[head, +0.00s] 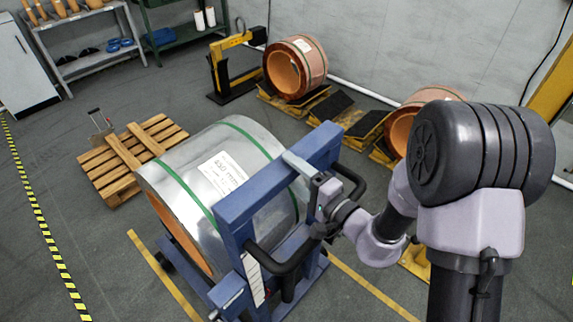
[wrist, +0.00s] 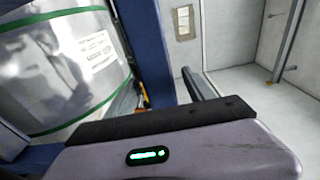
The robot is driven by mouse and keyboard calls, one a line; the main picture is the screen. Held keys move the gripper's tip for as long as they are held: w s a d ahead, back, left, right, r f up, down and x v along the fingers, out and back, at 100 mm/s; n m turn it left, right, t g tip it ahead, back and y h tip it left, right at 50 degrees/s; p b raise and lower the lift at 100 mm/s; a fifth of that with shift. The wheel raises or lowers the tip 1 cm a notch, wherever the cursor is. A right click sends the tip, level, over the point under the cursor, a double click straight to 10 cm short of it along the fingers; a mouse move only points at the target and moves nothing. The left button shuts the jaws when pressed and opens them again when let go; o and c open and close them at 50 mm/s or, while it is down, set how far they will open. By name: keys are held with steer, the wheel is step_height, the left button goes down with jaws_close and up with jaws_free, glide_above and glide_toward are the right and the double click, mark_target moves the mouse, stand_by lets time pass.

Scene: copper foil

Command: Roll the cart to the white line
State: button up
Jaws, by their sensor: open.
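The cart (head: 232,212) has a blue upright frame with black looped handles (head: 283,262). It carries a large silver foil roll (head: 257,137) with green straps, a white label and a copper-coloured core. My gripper (head: 320,190) is open at the right side of the cart's frame, close to the upper black handle (head: 352,180). I cannot tell whether it touches the handle. In the wrist view my gripper's housing (wrist: 180,150) fills the bottom, with the blue frame post (wrist: 147,50) and the roll (wrist: 70,65) beyond. No white floor line can be made out.
A wooden pallet (head: 130,155) lies left of the cart. Copper rolls (head: 312,60) sit on low stands behind it, beside a yellow lifting device (head: 215,70). Yellow floor lines (head: 370,285) run near the cart.

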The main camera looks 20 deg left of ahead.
steer(key=shift+x, duration=1.3)
jaws_close()
steer(key=shift+d, duration=0.1)
stand_by(0.4)
